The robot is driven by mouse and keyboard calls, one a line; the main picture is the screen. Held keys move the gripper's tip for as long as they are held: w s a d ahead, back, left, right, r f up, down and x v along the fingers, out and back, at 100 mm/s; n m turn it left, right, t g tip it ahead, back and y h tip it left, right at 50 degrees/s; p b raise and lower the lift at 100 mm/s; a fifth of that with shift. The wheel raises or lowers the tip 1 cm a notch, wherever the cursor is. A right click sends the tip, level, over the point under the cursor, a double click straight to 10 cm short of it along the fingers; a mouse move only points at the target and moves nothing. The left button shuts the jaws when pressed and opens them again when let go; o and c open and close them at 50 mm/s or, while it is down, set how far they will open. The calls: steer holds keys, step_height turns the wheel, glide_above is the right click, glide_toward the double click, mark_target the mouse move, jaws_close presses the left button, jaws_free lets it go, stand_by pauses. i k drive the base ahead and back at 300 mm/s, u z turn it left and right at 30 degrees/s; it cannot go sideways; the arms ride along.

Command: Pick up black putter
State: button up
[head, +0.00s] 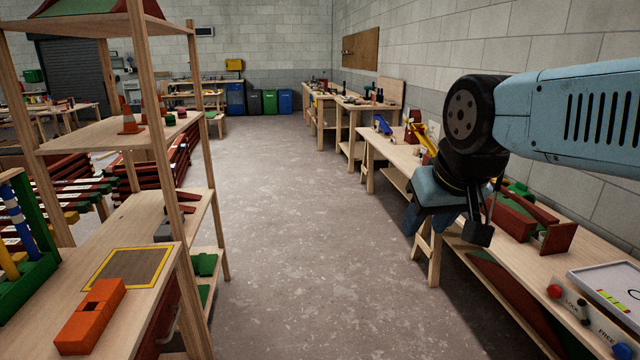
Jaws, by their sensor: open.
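I cannot pick out a black putter for certain in the head view. Small dark items (375,95) on the far right-hand benches are too small to identify. I see nothing between the fingers. It is over the aisle side of the right-hand benches, and my arm hides part of the bench behind it.
A wooden shelf unit (150,135) stands at left, with an orange block (90,317) and yellow-framed panel (128,267) on the near bench. The right bench (535,270) holds a red box (512,221) and white tray (610,285). The concrete aisle (290,220) is clear.

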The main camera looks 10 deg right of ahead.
mark_target(499, 179)
steer(key=z, duration=0.05)
steer(key=i, duration=2.85)
steer(key=z, duration=1.3)
